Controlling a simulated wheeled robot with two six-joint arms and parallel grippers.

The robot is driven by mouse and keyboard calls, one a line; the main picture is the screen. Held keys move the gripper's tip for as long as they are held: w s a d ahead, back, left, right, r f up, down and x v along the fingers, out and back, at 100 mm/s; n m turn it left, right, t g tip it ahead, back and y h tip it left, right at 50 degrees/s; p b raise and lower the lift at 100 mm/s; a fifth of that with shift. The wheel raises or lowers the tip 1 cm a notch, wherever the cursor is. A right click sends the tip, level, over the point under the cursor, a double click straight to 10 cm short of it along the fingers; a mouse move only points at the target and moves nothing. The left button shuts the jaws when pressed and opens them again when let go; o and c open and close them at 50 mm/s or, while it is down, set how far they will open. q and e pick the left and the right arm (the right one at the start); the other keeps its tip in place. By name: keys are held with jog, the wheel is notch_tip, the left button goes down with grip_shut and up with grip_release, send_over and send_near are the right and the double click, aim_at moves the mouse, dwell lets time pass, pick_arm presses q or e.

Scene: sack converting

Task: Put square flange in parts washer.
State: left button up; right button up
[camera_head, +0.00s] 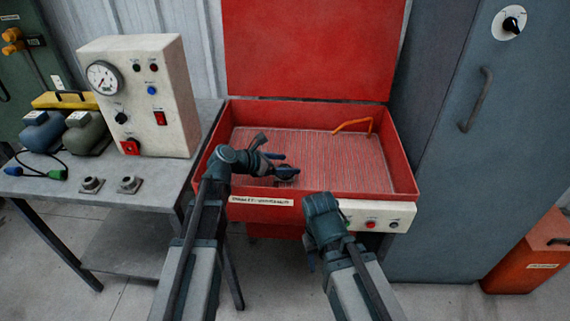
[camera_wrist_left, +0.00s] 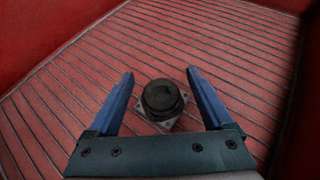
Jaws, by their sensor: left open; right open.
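The square flange (camera_wrist_left: 162,100), a dark round collar on a square plate with corner holes, sits on the ribbed floor of the red parts washer (camera_head: 403,168). In the left wrist view it lies between the spread blue fingers of my left gripper (camera_wrist_left: 160,88), with gaps on both sides. In the head view my left gripper (camera_head: 284,165) reaches into the washer's left part and mostly hides the flange. It is open and holds nothing. My right gripper (camera_head: 311,262) is low in front of the washer, open, its fingers mostly hidden behind its wrist.
Two similar flanges (camera_head: 91,184) (camera_head: 129,185) stand on the grey table (camera_head: 60,190) at left, by a gauge box (camera_head: 140,95). The washer's lid (camera_head: 310,50) is raised. An orange spout (camera_head: 352,125) stands at its back right. A grey cabinet (camera_head: 450,150) is at right.

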pick_arm(q)
jog(key=shift+r, duration=0.25)
jog(key=shift+s+a+r+p, duration=0.2)
jog(key=shift+r+p, duration=0.25)
jog(key=shift+p, duration=0.1)
jog(key=shift+s+a+r+p, duration=0.2)
jog(key=shift+r+p, duration=0.2)
jog(key=shift+p, duration=0.15)
jog(key=p+v, duration=0.4)
jog(key=v, duration=0.6)
jog(key=shift+s+a+p, duration=0.2)
jog(key=shift+a+p, duration=0.1)
jog(key=shift+p, duration=0.1)
